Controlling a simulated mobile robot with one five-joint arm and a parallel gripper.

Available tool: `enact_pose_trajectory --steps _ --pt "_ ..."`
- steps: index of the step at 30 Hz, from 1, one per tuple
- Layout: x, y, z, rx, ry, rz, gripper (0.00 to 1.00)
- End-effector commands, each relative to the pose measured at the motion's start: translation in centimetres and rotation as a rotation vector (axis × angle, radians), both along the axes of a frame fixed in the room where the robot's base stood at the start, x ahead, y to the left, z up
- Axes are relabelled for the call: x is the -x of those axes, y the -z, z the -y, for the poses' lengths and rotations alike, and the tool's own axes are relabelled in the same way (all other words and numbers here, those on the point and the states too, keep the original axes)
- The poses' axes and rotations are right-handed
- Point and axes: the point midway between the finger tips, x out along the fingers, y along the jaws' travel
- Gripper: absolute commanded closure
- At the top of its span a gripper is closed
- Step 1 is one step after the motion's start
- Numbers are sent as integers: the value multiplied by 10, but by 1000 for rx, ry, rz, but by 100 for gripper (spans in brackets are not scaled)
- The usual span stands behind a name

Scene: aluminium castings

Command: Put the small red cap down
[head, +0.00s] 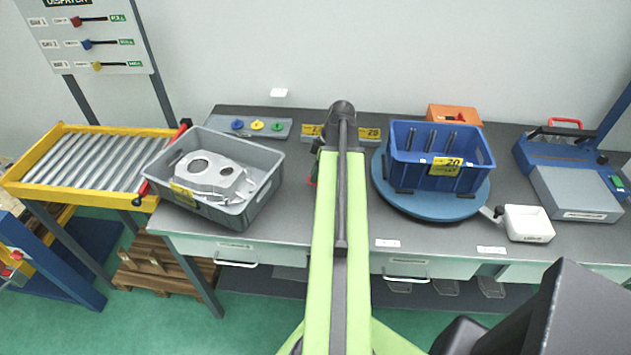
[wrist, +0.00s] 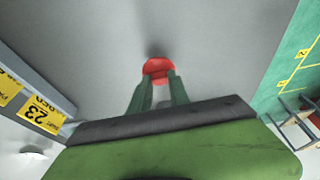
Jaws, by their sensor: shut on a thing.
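The small red cap (wrist: 157,66) is between the fingertips of my gripper (wrist: 158,82) in the wrist view. The two green fingers are shut on it. A plain grey surface lies behind the cap, with a soft dark shade just beyond it. I cannot tell whether the cap touches that surface.
A grey crate (head: 256,198) with castings stands left. A blue crate (head: 408,178) sits on a round blue turntable (head: 425,207) right of my arm. A holder with blue, yellow and green caps (head: 257,125) lies at the back. Bare bench shows between the grey crate and my arm.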

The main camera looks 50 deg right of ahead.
Motion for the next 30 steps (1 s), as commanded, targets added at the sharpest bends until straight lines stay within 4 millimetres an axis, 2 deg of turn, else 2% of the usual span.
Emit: enact_pose_trajectory --steps 1,3,9,14,15,19,20,30 --pt "0 19 0 0 0 0 100" --pt "0 26 0 0 0 0 100" --pt "0 21 0 0 -1 0 100" --pt "0 26 0 -1 -1 0 100" --pt "0 25 0 -1 -1 0 75" --pt "0 24 0 -1 -1 0 58" --pt "0 24 0 -1 -1 0 56" --pt "-1 22 -1 0 -3 0 56"
